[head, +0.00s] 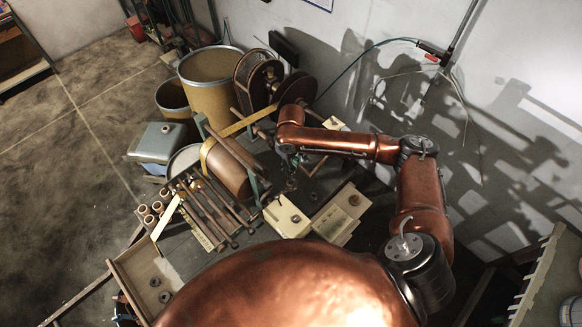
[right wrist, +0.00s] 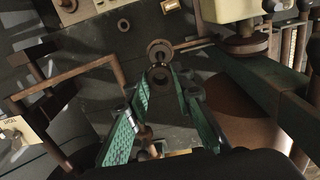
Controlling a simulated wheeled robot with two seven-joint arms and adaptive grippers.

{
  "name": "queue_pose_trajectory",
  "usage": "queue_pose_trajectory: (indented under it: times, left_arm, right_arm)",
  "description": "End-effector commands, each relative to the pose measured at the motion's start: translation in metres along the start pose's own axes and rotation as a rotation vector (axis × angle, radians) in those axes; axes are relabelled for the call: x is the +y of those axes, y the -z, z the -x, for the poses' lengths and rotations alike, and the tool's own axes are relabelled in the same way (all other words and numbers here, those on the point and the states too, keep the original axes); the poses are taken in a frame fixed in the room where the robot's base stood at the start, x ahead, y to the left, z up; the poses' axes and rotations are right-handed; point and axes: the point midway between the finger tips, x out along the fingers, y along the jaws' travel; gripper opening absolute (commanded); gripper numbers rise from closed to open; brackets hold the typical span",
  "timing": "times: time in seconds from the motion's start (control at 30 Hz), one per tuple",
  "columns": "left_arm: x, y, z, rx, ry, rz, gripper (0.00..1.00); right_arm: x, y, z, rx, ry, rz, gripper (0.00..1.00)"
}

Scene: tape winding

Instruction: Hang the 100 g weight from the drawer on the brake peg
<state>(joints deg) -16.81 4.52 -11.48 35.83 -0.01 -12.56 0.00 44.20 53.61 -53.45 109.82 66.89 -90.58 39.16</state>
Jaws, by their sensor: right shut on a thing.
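My right gripper (head: 291,176) reaches down over the winding machine in the head view. In the right wrist view its green-padded fingers (right wrist: 161,84) close at their tips on a small dark ring-shaped weight (right wrist: 160,76). Its marking cannot be read. A round disc (right wrist: 158,50) shows just beyond the weight, near the end of a thin rod (right wrist: 192,44); whether they touch is unclear. I cannot tell for certain which part is the brake peg. The open drawer (head: 118,273) at lower left holds two small dark round weights (head: 165,296). My left gripper is out of view.
A brown roll (head: 228,172) and several dark rods (head: 208,207) lie left of my right gripper. Cream boxes (head: 287,216) stand just below it. Large reels (head: 262,80) and a tan drum (head: 210,75) stand behind. Machine bars (right wrist: 75,80) crowd both sides of the fingers.

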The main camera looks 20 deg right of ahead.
Motion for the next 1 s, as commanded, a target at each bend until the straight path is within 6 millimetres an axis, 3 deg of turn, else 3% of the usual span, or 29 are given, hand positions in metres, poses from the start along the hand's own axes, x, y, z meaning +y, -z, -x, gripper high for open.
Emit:
queue_pose_trajectory:
  times: [0.23,0.57,1.0]
  left_arm:
    - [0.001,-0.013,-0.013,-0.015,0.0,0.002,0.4]
    - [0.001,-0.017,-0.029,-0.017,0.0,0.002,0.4]
    - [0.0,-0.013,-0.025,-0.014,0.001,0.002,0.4]
  right_arm:
    - [0.0,0.0,-0.011,0.0,0.0,0.0,0.0]
    - [0.0,0.0,-0.024,0.0,0.0,0.0,0.0]
    - [-0.001,0.0,-0.043,0.0,0.001,0.0,0.0]
